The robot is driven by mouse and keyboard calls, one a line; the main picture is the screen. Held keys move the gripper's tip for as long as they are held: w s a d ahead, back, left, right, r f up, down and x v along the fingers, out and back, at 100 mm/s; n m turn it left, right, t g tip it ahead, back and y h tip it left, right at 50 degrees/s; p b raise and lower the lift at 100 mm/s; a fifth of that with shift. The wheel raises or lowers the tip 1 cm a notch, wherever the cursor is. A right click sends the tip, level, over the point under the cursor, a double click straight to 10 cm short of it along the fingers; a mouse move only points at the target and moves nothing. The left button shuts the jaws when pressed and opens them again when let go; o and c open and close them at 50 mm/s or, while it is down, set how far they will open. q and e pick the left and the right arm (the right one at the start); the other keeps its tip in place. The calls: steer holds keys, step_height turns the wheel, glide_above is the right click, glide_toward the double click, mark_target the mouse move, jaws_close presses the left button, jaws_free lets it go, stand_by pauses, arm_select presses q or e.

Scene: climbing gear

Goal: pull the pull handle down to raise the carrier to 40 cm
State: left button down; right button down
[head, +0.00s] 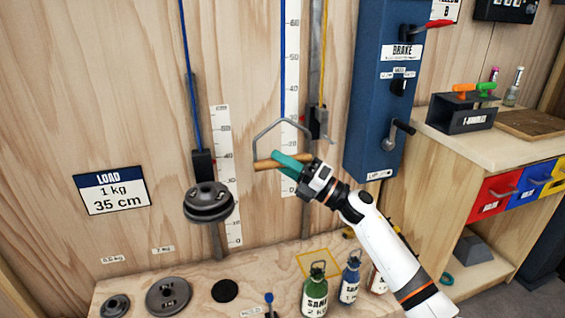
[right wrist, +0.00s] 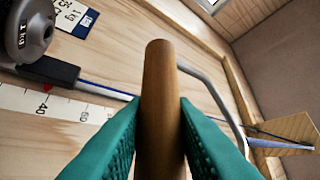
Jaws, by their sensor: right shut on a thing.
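The pull handle is a wooden bar (head: 264,164) in a bent grey metal bow, hanging on a blue cord in front of the wooden wall. My right gripper (head: 288,163) is shut on the bar near its right end; the right wrist view shows the bar (right wrist: 162,100) between the green fingers. The carrier, a black block (head: 203,165) on another blue cord, hangs to the left with grey weight discs (head: 208,203). It is beside a white scale (head: 227,165). In the right wrist view its red mark (right wrist: 47,88) is close to 40. My left gripper is not in view.
A load sign (head: 110,190) reads 1 kg, 35 cm. Loose weights (head: 168,297) and sand bottles (head: 315,290) stand on the ledge below. A blue brake column (head: 385,110) rises to the right, by a bench with coloured drawers (head: 495,195).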

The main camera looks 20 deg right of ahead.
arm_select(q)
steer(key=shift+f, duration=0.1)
arm_select(e)
steer(key=shift+a+f, duration=0.15)
steer(key=shift+f, duration=0.45)
steer(key=c, duration=1.3)
jaws_free()
steer(key=shift+o, duration=0.5)
steer(key=shift+r, duration=0.15)
steer(key=shift+d, duration=0.2)
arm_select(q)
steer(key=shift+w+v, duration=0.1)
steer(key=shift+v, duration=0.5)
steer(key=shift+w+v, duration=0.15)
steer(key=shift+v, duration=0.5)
arm_select(e)
steer(key=v, duration=1.2)
steer(key=shift+w, duration=0.1)
